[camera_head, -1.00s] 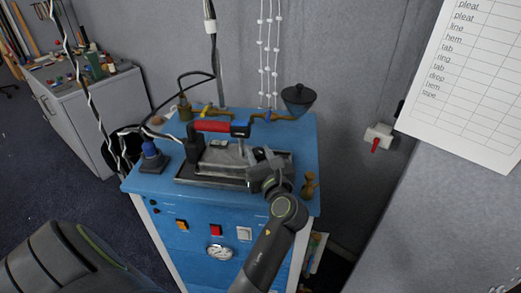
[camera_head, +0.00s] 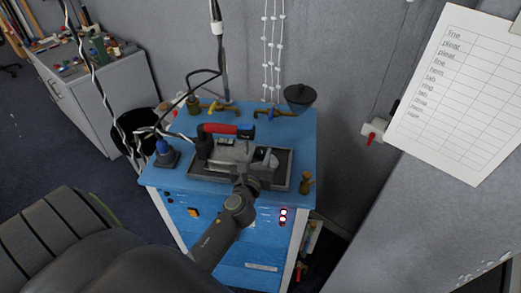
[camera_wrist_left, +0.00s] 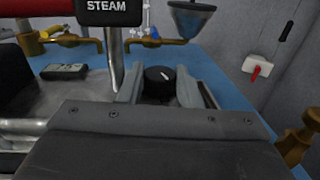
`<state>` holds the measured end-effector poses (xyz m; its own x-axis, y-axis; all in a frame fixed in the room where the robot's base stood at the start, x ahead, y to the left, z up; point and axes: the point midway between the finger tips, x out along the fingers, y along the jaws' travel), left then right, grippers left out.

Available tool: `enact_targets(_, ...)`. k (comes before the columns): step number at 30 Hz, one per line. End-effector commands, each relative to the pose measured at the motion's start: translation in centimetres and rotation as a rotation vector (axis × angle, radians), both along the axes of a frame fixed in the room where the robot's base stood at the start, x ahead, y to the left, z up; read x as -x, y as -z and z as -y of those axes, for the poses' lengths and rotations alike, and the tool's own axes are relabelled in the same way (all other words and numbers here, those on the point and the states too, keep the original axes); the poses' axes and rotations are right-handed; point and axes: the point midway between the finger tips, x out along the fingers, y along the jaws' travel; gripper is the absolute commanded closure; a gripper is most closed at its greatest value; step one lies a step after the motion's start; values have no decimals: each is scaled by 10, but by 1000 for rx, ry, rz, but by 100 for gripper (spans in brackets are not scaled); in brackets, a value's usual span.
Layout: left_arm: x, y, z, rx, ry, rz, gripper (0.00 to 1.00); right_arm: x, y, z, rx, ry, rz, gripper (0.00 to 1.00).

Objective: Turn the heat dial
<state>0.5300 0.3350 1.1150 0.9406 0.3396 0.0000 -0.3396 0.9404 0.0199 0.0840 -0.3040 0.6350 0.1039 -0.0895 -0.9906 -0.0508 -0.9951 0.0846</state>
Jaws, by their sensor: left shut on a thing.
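The iron (camera_head: 232,152) has a red handle (camera_head: 222,128) and rests on a dark tray (camera_head: 282,178) on the blue station. My left gripper (camera_wrist_left: 159,88) is shut on the dial, one finger on each side. In the head view my left gripper (camera_head: 262,160) reaches over the iron's right end, and I cannot make out the dial clearly there. A black STEAM block (camera_wrist_left: 108,10) is above and left of the dial. My right gripper is not in view.
Brass valves (camera_head: 272,112) and a dark funnel (camera_head: 299,96) stand behind the iron. A blue-capped bottle (camera_head: 164,152) is at left, a brass fitting (camera_head: 306,182) at right. Red lights (camera_head: 283,215) glow on the front panel. A cable hangs at the back left.

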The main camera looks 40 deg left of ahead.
Motion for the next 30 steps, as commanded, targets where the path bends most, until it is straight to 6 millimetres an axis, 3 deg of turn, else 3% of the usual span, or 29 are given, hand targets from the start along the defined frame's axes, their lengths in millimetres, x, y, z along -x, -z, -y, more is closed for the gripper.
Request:
enact_targets(15, 0, 0, -1, -2, 23, 0, 92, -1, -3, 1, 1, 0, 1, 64)
enact_targets(16, 0, 0, -1, -3, 23, -1, 68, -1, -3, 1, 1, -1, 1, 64)
enact_targets(18, 0, 0, 0, -2, 22, 0, 60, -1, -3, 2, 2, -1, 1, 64)
enact_targets(30, -1, 0, -3, -2, 23, 0, 60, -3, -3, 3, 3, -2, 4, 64)
